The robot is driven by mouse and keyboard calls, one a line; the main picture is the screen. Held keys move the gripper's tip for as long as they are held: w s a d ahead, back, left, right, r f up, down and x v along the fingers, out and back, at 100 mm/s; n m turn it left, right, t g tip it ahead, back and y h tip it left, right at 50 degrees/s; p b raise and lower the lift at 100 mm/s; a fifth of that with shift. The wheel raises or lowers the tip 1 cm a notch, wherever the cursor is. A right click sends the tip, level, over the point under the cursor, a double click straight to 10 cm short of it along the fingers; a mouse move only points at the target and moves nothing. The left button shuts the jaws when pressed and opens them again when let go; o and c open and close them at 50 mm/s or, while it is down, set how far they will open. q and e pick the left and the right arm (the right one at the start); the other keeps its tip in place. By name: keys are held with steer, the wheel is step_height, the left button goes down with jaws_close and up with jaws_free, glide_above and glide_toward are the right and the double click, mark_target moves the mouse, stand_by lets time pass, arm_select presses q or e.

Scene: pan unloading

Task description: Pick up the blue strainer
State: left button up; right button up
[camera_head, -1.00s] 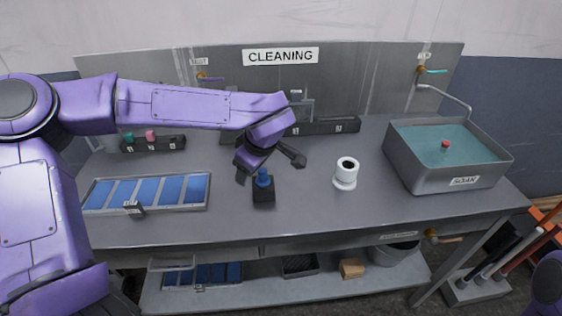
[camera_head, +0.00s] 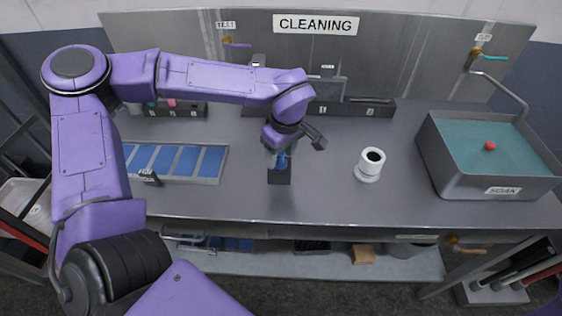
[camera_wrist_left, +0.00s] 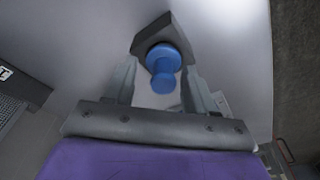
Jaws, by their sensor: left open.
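The blue strainer (camera_head: 283,161) stands upright in a small black holder (camera_head: 279,177) near the front middle of the table. Its rounded blue end also shows in the left wrist view (camera_wrist_left: 163,62), with the dark holder (camera_wrist_left: 152,32) behind it. My left gripper (camera_head: 280,154) points down at the strainer from above. In the wrist view its open fingers (camera_wrist_left: 160,78) lie on either side of the strainer, with gaps visible. Part of the strainer is hidden by the gripper in the head view. My right gripper is not in view.
A white cup-like piece (camera_head: 369,165) stands to the right of the holder. A soak basin (camera_head: 455,182) with a red ball (camera_head: 490,146) is at the right. A tray with blue panels (camera_head: 222,165) lies at the left. The table front between tray and basin is mostly clear.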

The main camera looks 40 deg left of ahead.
arm_select(q)
steer(key=shift+s, duration=0.25)
steer(key=shift+w, duration=0.1)
jaws_close()
steer(key=shift+r, duration=0.1)
